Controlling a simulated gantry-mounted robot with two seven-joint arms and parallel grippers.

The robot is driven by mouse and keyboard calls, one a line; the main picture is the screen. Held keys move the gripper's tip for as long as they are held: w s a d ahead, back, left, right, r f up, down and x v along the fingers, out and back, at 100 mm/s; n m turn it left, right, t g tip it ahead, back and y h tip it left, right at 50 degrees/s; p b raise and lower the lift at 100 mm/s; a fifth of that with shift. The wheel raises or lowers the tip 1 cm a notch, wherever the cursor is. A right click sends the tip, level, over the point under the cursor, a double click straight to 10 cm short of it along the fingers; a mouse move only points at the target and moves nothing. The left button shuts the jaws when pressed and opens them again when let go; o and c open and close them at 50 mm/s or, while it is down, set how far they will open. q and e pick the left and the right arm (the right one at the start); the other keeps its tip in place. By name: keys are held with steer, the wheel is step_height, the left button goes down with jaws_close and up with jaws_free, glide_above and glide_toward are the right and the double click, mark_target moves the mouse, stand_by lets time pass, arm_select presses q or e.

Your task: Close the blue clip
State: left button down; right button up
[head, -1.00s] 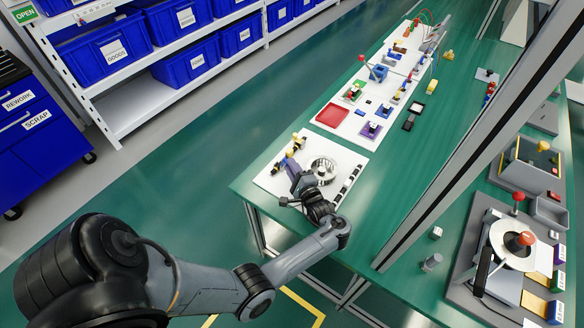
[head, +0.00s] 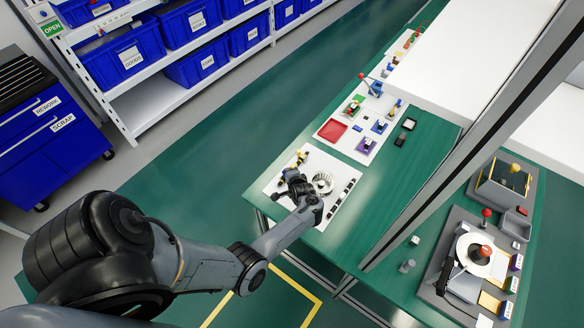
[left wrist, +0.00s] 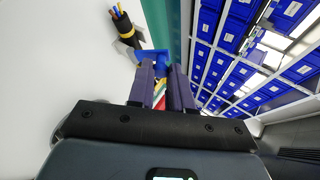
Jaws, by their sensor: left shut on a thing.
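The blue clip (left wrist: 152,57) shows in the left wrist view at the tips of my purple fingers, on the edge of the white board. My left gripper (left wrist: 162,75) is shut on it, with a narrow gap between the fingers. Whether the clip's lid is up or down is hard to tell. A black cable (left wrist: 122,28) with a yellow band and orange and blue wire ends lies beside it. In the head view my left gripper (head: 284,178) is over the left part of the white board (head: 318,217), and its wrist hides the clip. My right gripper is not in view.
A round metal coil (head: 322,183) sits on the board right of my gripper. A row of black and white parts (head: 342,194) lies along its right side. A grey post (head: 450,155) crosses the table on the right.

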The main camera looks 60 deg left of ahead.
arm_select(q)
steer(key=a+h+p, duration=0.1)
steer(key=p, duration=0.1)
steer(key=s+a+n+t+h+p, duration=0.1)
steer(key=h+p, duration=0.1)
steer(key=shift+r+p, duration=0.35)
steer(key=shift+s+a+f+n+t+h+p, duration=0.1)
steer(key=shift+s+a+n+t+h+p, duration=0.15)
steer(key=shift+h, duration=0.2)
steer(key=shift+a+f+n+t+h+p, duration=0.15)
steer(key=shift+h+p, duration=0.15)
steer(key=shift+h, duration=0.15)
steer(key=shift+s+a+f+n+t+h, duration=0.1)
steer(key=shift+a+f+n+t+h, duration=0.15)
steer(key=shift+h, duration=0.3)
steer(key=shift+s+a+f+n+t+h, duration=0.15)
steer(key=shift+a+h, duration=0.2)
steer(key=shift+h, duration=0.2)
steer(key=shift+s+a+f+n+t+h+b, duration=0.1)
steer(key=shift+a+f+n+t+h+b, duration=0.15)
steer(key=shift+h, duration=0.4)
steer(key=shift+a+f+n+t+h+b, duration=0.1)
steer(key=shift+a+f+t+h+b, duration=0.2)
steer(key=shift+h, duration=0.35)
steer(key=c, duration=1)
jaws_free()
steer(key=shift+d+r, duration=0.1)
steer(key=shift+r, duration=0.05)
